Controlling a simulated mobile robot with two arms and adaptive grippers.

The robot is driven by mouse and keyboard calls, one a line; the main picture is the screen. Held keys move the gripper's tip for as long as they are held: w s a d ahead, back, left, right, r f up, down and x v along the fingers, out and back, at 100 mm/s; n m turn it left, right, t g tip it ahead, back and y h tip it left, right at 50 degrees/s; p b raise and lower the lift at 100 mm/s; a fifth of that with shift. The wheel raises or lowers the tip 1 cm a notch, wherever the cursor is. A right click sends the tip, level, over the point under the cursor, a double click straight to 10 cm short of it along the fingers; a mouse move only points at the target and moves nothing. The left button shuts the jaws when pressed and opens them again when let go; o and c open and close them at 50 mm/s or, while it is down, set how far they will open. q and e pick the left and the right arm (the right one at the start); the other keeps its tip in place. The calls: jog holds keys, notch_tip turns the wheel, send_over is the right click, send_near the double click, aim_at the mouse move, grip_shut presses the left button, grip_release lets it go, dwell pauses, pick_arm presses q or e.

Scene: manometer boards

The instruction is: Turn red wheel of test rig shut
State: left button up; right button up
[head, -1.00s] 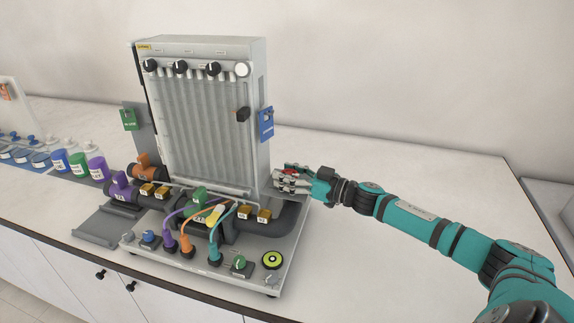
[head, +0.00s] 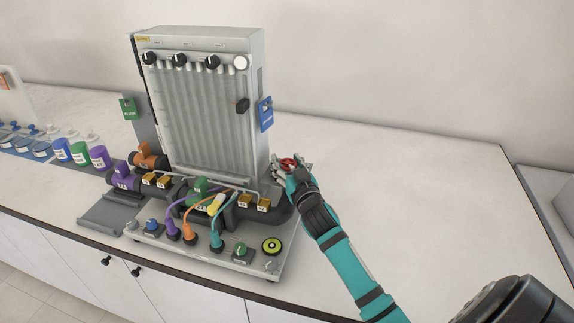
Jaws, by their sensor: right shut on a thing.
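The test rig is a grey manometer board (head: 205,110) standing on a light base plate with dark pipes along its foot. The red wheel (head: 289,163) is small and sits at the right side of the rig, by the end of the dark pipe. My right gripper (head: 288,168) is at the wheel, with its fingers around the red rim and shut on it. The fingers hide part of the wheel, and its stem is hidden. My left gripper is not in the head view.
Coloured hoses and small brass blocks (head: 248,201) crowd the rig's foot. A blue tag (head: 265,114) hangs on the board's right side. Several coloured jars (head: 80,152) stand at the left. The counter (head: 400,190) to the right is clear.

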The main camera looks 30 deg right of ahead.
jog(key=shift+m+h, duration=0.3)
jog(key=shift+h, duration=0.1)
jog(key=o, duration=1.2)
jog(key=v, duration=1.2)
jog(key=shift+s, duration=0.1)
